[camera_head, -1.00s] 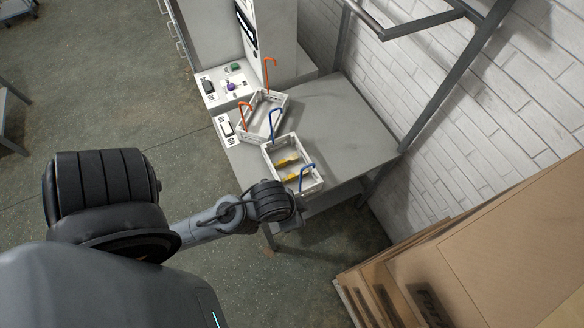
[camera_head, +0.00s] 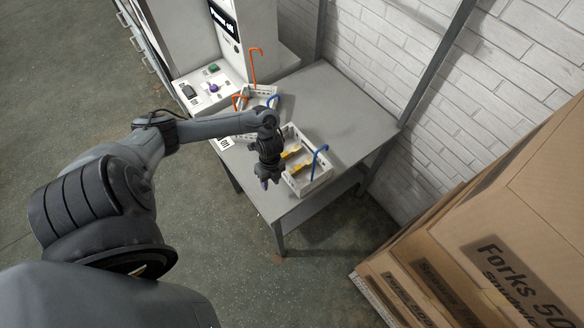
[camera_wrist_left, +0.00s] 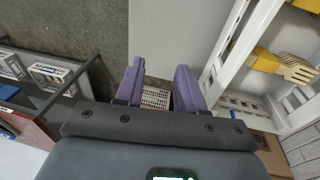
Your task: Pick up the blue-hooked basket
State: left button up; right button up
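The blue-hooked basket (camera_head: 313,184) is a white open basket on the grey table, with yellow pieces (camera_head: 290,152) inside. One blue hook (camera_head: 321,160) rises at its near right end; another (camera_head: 273,99) shows behind my arm. My left gripper (camera_head: 265,183) points down just left of the basket, apart from it, hiding part of its left side. In the left wrist view its purple fingers (camera_wrist_left: 160,72) are spread with nothing held between them, and the basket's white wall (camera_wrist_left: 233,75) is to their right. My right gripper is not in view.
An orange-hooked white basket (camera_head: 259,91) stands behind, partly hidden by my arm. A machine with a control panel (camera_head: 212,88) is at the back left. Cardboard boxes (camera_head: 480,220) and a brick wall (camera_head: 420,60) are on the right. The table's back right (camera_head: 345,100) is clear.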

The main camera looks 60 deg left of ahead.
pick_arm(q)
jog(key=shift+t+y, duration=0.6)
jog(key=shift+t, duration=0.1)
jog(key=w+a+r, duration=0.1)
jog(key=w+a, duration=0.1)
jog(key=w+a+r+b, duration=0.1)
jog(key=w+a, duration=0.1)
jog(key=w+a+r, duration=0.1)
jog(key=w+a, duration=0.1)
jog(key=shift+w+a+r, duration=0.2)
jog(key=shift+w+r, duration=0.1)
jog(key=shift+w, duration=0.1)
jog(key=f, duration=0.4)
jog(key=shift+w+d+f+b, duration=0.1)
jog(key=shift+w+f+b, duration=0.15)
jog(key=shift+b, duration=0.15)
jog(key=shift+s+f, duration=0.15)
jog(key=shift+f, duration=2.7)
jog(key=shift+c, duration=0.3)
grip_shut()
jog(key=shift+r, duration=0.1)
